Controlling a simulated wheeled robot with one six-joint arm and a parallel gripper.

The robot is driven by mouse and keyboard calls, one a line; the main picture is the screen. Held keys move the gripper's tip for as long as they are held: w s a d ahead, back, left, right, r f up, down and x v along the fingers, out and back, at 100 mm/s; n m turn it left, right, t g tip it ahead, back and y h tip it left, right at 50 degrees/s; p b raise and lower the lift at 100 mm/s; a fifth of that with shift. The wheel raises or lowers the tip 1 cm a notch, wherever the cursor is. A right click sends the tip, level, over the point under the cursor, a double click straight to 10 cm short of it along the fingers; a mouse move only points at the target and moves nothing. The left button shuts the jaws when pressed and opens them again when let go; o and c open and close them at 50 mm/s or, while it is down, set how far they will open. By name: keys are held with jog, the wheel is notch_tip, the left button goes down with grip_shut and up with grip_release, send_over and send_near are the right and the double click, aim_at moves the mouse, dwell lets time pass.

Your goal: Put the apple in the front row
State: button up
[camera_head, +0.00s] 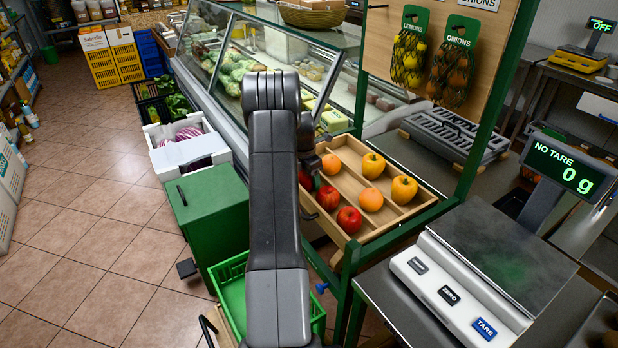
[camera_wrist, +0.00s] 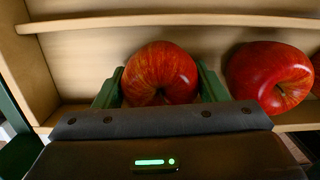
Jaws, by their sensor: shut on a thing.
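A red apple (camera_wrist: 160,75) sits between the two green fingers of my gripper (camera_wrist: 158,88), which is shut on it. It is at the front row of the slatted wooden tray, near the tray's left end wall in the wrist view. Whether it touches the tray floor cannot be told. In the head view my arm partly hides this apple (camera_head: 305,179). A second red apple (camera_wrist: 268,75) lies to its right in the same row, apart from it, and also shows in the head view (camera_head: 329,197). A third red apple (camera_head: 349,219) is further along.
The wooden tray (camera_head: 425,199) has dividers. A scale (camera_head: 470,290) stands to the right, a green bin (camera_head: 210,215) to the left, and a glass counter (camera_head: 265,50) behind.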

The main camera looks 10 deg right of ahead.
aim_at(306, 173)
jog(key=shift+f, duration=0.2)
jog(key=o, duration=1.1)
jog(key=shift+r, duration=0.1)
jog(key=r, duration=0.4)
jog(key=a+r, duration=0.1)
jog(key=r, duration=0.3)
jog(key=r+b, duration=0.1)
jog(key=r, duration=0.3)
jog(key=shift+s+a, duration=0.2)
jog(key=shift+s, duration=0.1)
jog(key=shift+o, duration=1.3)
